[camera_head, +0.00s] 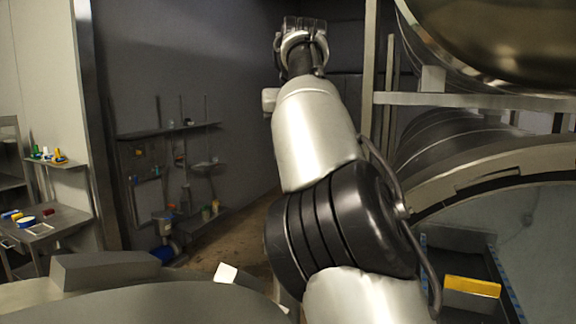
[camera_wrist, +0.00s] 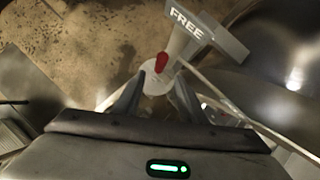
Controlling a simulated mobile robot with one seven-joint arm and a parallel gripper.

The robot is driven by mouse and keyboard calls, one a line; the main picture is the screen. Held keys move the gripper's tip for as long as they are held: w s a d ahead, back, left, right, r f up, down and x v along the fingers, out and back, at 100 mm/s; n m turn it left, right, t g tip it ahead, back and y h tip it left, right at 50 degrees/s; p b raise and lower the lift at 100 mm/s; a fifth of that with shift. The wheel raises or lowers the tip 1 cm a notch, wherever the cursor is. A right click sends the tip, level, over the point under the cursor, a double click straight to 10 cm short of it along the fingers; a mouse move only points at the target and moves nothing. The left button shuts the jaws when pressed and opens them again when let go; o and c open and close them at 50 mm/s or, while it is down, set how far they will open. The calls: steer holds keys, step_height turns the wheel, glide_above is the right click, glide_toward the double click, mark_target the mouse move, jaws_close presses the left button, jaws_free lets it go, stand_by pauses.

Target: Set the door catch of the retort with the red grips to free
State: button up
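In the wrist view a red grip (camera_wrist: 161,62) sits at the end of a pale lever (camera_wrist: 178,42). A grey plate marked FREE (camera_wrist: 212,32) is beside the lever, up and right of the grip. A white round part (camera_wrist: 156,84) shows below the grip. My gripper (camera_wrist: 160,84) is open, with its two dark fingers apart and pointing toward the red grip. The grip appears just past the fingertips, between their lines; contact cannot be told. In the head view my gripper (camera_head: 303,38) is at the far end of my raised arm, and the red grip cannot be made out.
A large metal retort body (camera_head: 450,150) fills the right, with a rounded metal shell (camera_head: 500,35) above. A yellow block (camera_head: 472,286) shows lower right. Wall shelves (camera_head: 170,130) and a side table (camera_head: 45,225) with small items stand left. Brown floor lies between.

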steer(key=v, duration=0.5)
steer(key=shift+p, duration=0.4)
